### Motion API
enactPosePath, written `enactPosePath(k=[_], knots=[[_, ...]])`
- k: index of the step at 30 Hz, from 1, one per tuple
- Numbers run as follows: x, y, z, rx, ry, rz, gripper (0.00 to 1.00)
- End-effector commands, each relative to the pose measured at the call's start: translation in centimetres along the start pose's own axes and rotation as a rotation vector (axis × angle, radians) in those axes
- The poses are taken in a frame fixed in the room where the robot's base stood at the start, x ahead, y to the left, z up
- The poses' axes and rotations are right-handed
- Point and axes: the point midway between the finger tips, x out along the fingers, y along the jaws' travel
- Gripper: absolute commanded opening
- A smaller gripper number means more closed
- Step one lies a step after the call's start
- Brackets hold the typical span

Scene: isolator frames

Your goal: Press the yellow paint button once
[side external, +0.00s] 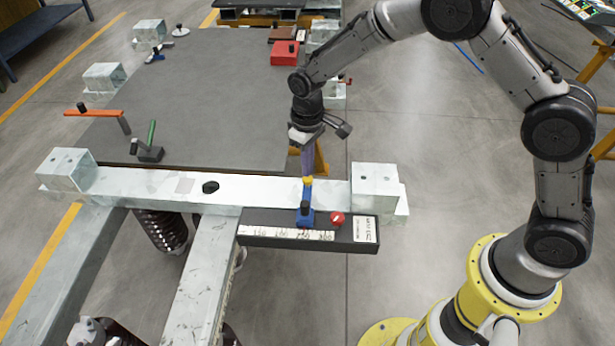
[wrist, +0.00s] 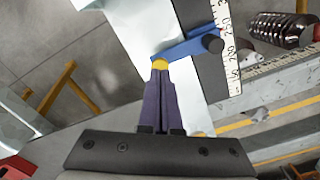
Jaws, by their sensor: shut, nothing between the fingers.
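The yellow paint button (side external: 308,181) sits at the far end of a blue part (side external: 306,217) on the white crossbeam. In the wrist view the yellow button (wrist: 160,64) shows just beyond my fingertips, partly covered by them. My gripper (side external: 307,174) has purple fingers, closed together and empty, pointing down at the button. It also shows in the wrist view (wrist: 160,76). The tips are at or very near the button; I cannot tell whether they touch. A black knob (side external: 304,207) stands on the blue part.
A dark ledge (side external: 275,219) with a numbered scale (side external: 286,234) and a red knob (side external: 337,218) lies in front of the white crossbeam (side external: 250,190).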

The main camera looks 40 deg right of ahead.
Motion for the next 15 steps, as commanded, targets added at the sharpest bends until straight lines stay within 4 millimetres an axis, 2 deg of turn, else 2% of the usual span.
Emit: enactPosePath(k=[15], knots=[[0.47, 0.00, 0.01, 0.000, -0.001, 0.000, 0.00]])
